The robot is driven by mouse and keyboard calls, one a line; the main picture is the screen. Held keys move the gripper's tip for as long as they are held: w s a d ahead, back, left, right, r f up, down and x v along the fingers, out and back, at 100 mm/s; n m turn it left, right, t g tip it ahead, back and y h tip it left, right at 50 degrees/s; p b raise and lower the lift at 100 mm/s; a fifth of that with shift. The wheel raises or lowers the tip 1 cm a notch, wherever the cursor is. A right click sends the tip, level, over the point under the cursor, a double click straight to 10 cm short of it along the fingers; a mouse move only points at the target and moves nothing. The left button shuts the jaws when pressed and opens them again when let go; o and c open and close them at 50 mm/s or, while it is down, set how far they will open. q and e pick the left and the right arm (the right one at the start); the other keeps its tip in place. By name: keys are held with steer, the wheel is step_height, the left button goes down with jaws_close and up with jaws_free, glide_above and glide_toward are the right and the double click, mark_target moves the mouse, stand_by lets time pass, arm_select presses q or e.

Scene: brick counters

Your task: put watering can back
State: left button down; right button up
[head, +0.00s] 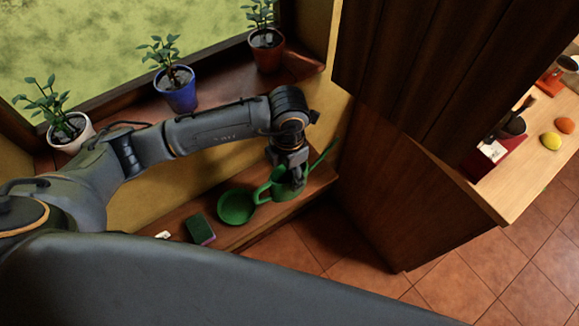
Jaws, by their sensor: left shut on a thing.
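The green watering can (283,191) is at the right end of a low wooden shelf under the window. My left gripper (291,180) reaches down from above and is shut on the watering can. The fingertips are partly hidden by the wrist and the can. I cannot tell whether the can touches the shelf. My right gripper is not in view.
Three potted plants, white (71,132), blue (176,89) and red (266,49), stand on the windowsill (205,97). A green sponge (200,230) lies on the low shelf (240,233). A dark wooden cabinet (440,70) stands close on the right.

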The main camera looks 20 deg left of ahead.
arm_select(q)
steer(key=w+a+f+b, duration=0.1)
steer(key=w+f+b, duration=0.5)
steer(key=f, duration=0.1)
steer(key=w+a+f+b, duration=0.1)
steer(key=w+f+b, duration=0.2)
steer(key=f, duration=0.1)
steer(key=shift+w+a+f+b, duration=0.15)
steer(key=shift+w+a+b, duration=0.15)
steer(key=shift+b, duration=0.05)
steer(key=c, duration=0.5)
jaws_free()
steer(key=shift+f, duration=0.1)
